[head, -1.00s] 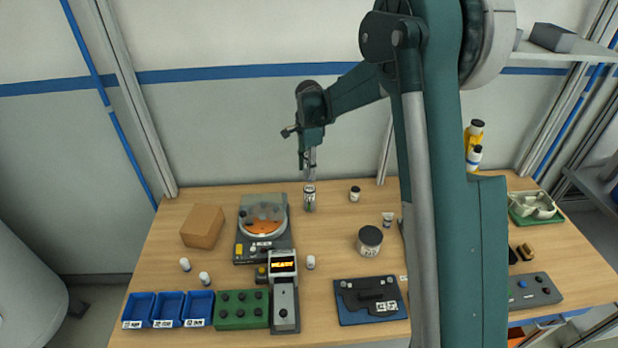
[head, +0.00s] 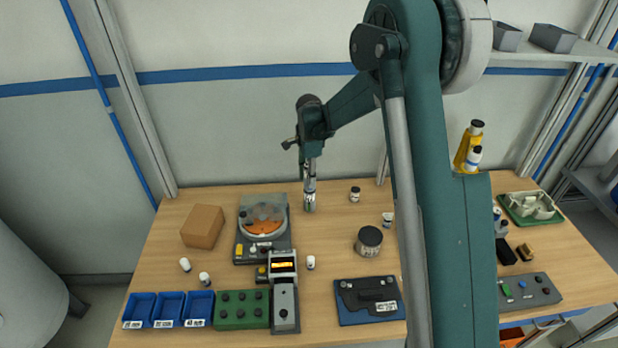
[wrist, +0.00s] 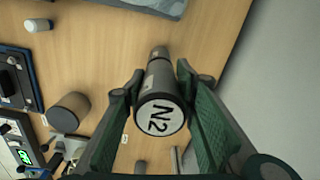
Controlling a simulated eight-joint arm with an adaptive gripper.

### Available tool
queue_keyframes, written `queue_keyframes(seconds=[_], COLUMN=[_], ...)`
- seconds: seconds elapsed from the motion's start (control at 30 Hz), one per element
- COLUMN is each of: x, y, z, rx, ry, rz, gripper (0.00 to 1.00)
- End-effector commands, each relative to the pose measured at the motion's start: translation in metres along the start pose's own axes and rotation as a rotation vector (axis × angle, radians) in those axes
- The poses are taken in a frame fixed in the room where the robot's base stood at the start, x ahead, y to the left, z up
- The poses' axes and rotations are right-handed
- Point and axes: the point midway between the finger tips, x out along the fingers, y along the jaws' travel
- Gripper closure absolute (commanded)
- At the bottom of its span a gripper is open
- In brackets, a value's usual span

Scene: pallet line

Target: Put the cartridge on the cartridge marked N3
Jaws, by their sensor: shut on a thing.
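My gripper (wrist: 160,100) is shut on a dark cartridge (wrist: 159,85) whose pale end cap reads N2. In the head view, my gripper (head: 309,179) is upright at the back middle of the table. Directly below it stands another cartridge (head: 310,203), in line with the held one. In the wrist view, a dark cylindrical part (wrist: 158,53) shows beyond the held cartridge. I cannot read a mark N3 on the lower cartridge, and I cannot tell whether the two touch.
A turntable device (head: 264,215) stands just left, and a cardboard box (head: 203,227) further left. A small capped container (head: 355,194) and a dark-lidded jar (head: 369,241) stand to the right. Blue bins (head: 138,309) line the front left. The table right around the lower cartridge is clear.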

Motion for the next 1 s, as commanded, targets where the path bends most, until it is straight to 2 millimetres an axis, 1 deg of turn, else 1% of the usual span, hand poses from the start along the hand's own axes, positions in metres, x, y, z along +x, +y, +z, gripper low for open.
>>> queue_keyframes(seconds=[0.17,0.37,0.4,0.47,0.5,0.83,1.0], x=[-0.0003,0.0039,0.0031,0.0028,0.0028,0.0022,-0.0018], y=[0.0000,0.0000,0.0000,0.0000,0.0000,0.0001,0.0001], z=[0.0000,0.0000,0.0000,0.0000,0.0000,0.0000,0.0000], rx=[0.000,0.000,0.000,0.000,0.000,0.000,0.000], ry=[0.000,0.000,0.000,0.000,0.000,0.000,0.000], rz=[0.000,0.000,0.000,0.000,0.000,0.000,0.000], gripper=[0.87,0.87,0.67,0.59,0.57,0.57,0.57])
